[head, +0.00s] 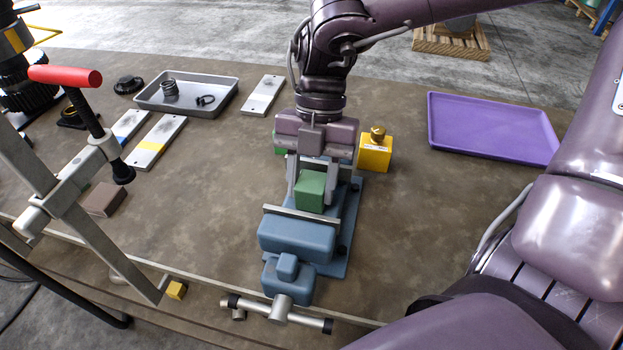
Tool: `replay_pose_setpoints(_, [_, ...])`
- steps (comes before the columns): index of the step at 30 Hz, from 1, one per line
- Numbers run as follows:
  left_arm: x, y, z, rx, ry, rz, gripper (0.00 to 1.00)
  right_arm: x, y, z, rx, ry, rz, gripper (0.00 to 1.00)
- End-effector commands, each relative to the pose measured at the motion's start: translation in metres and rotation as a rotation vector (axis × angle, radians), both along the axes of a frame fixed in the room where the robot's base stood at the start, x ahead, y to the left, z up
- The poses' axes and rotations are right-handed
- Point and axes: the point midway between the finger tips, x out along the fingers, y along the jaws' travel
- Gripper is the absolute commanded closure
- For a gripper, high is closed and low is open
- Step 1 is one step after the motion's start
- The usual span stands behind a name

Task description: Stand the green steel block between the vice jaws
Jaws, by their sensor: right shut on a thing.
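The green steel block (311,188) is held between the fingers of my right gripper (313,178), which points down from above. The gripper is shut on it. The blue vice (297,237) lies on the workbench below, with its front jaw plate and crossbar handle facing me. The block is just behind the front jaw plate (302,219), over or in the jaw gap. I cannot tell whether the block touches the vice floor, because its lower end is hidden. The rear jaw is mostly hidden by the gripper. My left gripper is not in view.
A yellow block with a brass knob (375,153) stands right beside the gripper. A purple tray (490,128) lies at the right, and a grey tray (190,94) at the back left. A red-handled clamp (65,76) rises at the left. The bench right of the vice is clear.

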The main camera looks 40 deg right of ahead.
Motion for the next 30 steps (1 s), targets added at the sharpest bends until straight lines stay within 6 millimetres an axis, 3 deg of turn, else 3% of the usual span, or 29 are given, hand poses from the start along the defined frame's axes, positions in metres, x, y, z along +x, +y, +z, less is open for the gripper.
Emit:
replay_pose_setpoints(11, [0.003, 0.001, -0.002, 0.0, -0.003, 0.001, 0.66, 0.001, 0.0, -0.004, 0.002, -0.003, 0.001, 1.0])
replay_pose_setpoints(12, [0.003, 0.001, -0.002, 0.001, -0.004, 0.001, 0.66, 0.0, 0.0, -0.005, 0.0, -0.002, 0.001, 0.57])
replay_pose_setpoints(17, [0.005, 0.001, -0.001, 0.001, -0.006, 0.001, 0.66, 0.0, 0.0, -0.005, -0.001, -0.001, 0.001, 0.37])
replay_pose_setpoints(25, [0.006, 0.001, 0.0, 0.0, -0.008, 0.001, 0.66, 0.0, 0.0, -0.003, -0.001, -0.001, 0.001, 0.37])
replay_pose_setpoints(30, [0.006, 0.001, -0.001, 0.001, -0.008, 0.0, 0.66, 0.005, -0.004, 0.01, -0.004, -0.005, 0.0, 0.37])
